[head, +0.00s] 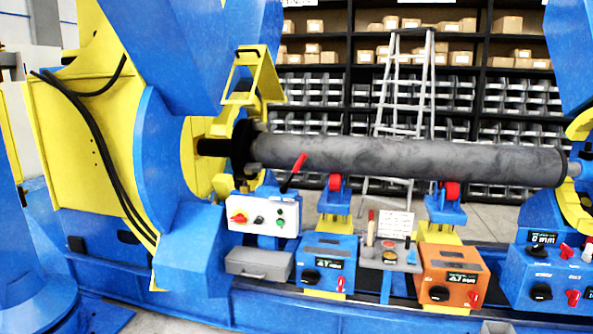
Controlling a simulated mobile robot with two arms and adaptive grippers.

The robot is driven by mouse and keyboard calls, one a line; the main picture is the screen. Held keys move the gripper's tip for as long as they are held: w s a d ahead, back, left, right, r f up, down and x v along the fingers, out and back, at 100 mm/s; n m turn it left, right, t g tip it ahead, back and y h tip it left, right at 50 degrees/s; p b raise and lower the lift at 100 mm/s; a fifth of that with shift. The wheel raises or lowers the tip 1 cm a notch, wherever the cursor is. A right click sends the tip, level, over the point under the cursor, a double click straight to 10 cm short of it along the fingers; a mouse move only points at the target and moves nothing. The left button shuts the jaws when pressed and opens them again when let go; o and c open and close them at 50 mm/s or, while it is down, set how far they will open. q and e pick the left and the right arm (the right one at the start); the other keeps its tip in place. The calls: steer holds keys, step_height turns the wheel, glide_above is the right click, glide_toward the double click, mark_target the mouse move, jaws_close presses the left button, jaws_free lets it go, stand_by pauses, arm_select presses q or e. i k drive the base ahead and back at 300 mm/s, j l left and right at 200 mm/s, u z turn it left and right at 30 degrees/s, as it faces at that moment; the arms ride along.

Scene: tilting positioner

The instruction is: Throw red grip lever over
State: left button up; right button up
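A lever with a red grip (294,172) leans up and to the right just below the left end of a long dark grey cylinder (410,158), above a white control box (265,215). A second, smaller upright lever with a red top (371,228) stands on a grey control panel (391,254) between the blue and orange boxes. I cannot tell from this view which of the two the task means. Neither of my grippers shows in the head view.
The cylinder lies across red rollers (335,182) on blue stands. A blue box (326,262) and an orange box (452,277) with knobs flank the grey panel. A yellow and blue positioner (100,130) fills the left. A ladder (410,90) and shelves stand behind.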

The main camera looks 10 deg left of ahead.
mark_target(296, 170)
steer(key=i+z, duration=0.1)
steer(key=i, duration=0.4)
steer(key=i+j+z, duration=0.15)
steer(key=i, duration=0.4)
steer(key=i+j+z, duration=0.1)
steer(key=i, duration=0.4)
steer(key=i+j+z, duration=0.1)
steer(key=i+j, duration=0.2)
steer(key=i, duration=0.2)
